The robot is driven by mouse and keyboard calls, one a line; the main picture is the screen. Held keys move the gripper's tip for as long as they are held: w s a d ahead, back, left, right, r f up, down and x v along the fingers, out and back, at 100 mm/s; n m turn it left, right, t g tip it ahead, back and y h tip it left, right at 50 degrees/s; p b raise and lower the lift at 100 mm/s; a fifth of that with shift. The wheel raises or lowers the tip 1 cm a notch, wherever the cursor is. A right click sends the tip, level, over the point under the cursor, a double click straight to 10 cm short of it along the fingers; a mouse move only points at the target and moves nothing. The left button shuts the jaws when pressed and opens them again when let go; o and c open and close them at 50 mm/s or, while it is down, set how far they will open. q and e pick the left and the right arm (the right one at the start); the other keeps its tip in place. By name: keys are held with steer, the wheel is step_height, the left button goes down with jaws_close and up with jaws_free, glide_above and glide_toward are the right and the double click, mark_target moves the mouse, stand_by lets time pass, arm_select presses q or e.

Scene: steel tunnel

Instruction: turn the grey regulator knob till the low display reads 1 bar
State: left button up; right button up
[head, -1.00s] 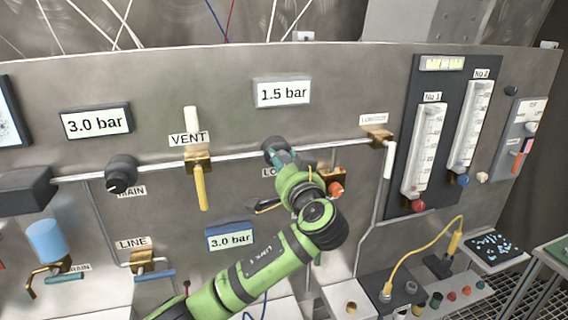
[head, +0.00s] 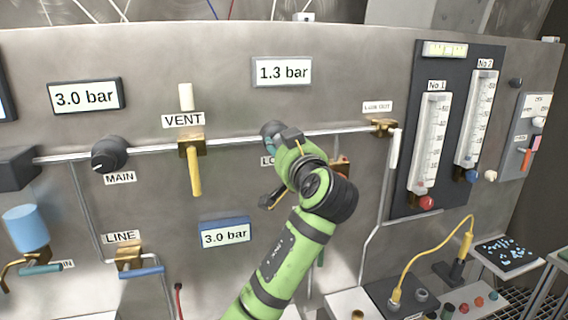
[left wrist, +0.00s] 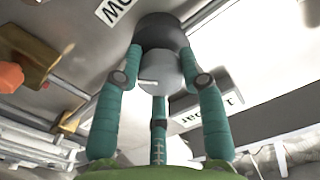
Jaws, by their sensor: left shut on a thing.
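The grey regulator knob (head: 268,129) is on the panel's pipe, mostly hidden behind my left gripper (head: 277,137) in the head view. The left wrist view shows the light grey knob (left wrist: 167,72) in front of a dark collar. The teal fingers of my left gripper (left wrist: 160,60) are shut around it. A partly hidden label starting "LO" (head: 266,161) is below the knob. The display (head: 283,72) above the knob reads 1.3 bar. My right gripper is not in view.
A black MAIN knob (head: 110,154) and a yellow VENT lever (head: 195,168) are to the left. Two more displays, at upper left (head: 87,96) and below (head: 225,233), read 3.0 bar. A brass LOW OUT fitting (head: 381,127) and two flowmeters (head: 430,150) are to the right.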

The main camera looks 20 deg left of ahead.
arm_select(q)
steer(key=shift+f+n+b, duration=0.25)
steer(key=shift+n+b, duration=0.7)
steer(key=shift+n, duration=0.05)
steer(key=o, duration=1.1)
steer(key=shift+r, duration=0.1)
steer(key=shift+o, duration=0.2)
steer(key=v, duration=1.2)
steer(key=shift+w, duration=0.1)
